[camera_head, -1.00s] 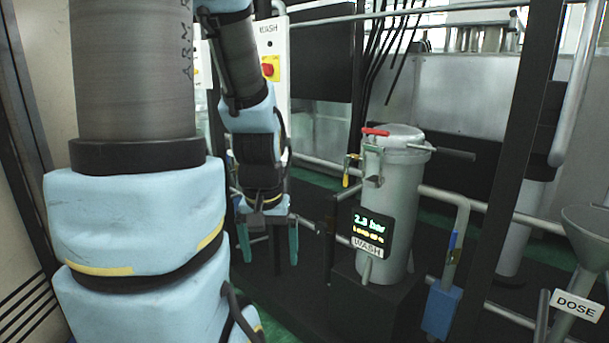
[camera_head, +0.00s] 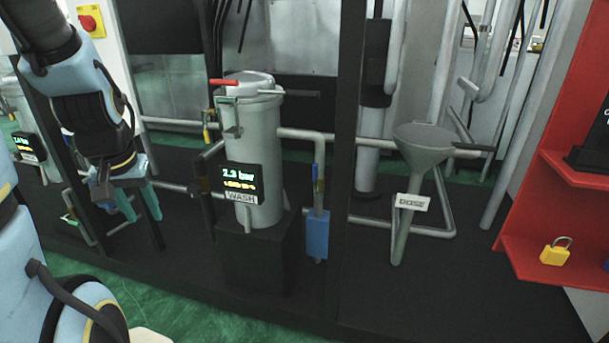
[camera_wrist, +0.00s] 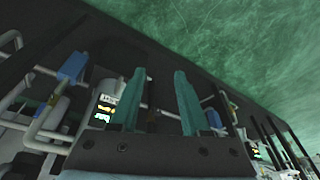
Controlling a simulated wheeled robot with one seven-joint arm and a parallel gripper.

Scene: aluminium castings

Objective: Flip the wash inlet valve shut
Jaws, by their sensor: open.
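The grey wash vessel (camera_head: 262,150) stands upright on a black block, with a WASH label and a display reading 2.3 bar (camera_head: 242,183). A yellow-handled valve (camera_head: 207,131) sits on the pipe left of it. A blue-handled valve (camera_head: 315,180) sits on the pipe to its right, its handle roughly upright. I cannot tell which is the inlet. My gripper (camera_head: 143,216) is left of the vessel, pointing down, open and empty. In the wrist view its teal fingers (camera_wrist: 160,73) are apart with nothing between them.
A blue box (camera_head: 317,235) hangs on the right pipe, close to a black upright post (camera_head: 350,150). A DOSE funnel (camera_head: 422,145) stands further right. A red shelf (camera_head: 552,215) holds a yellow padlock (camera_head: 555,251). Green floor (camera_head: 180,312) is clear in front.

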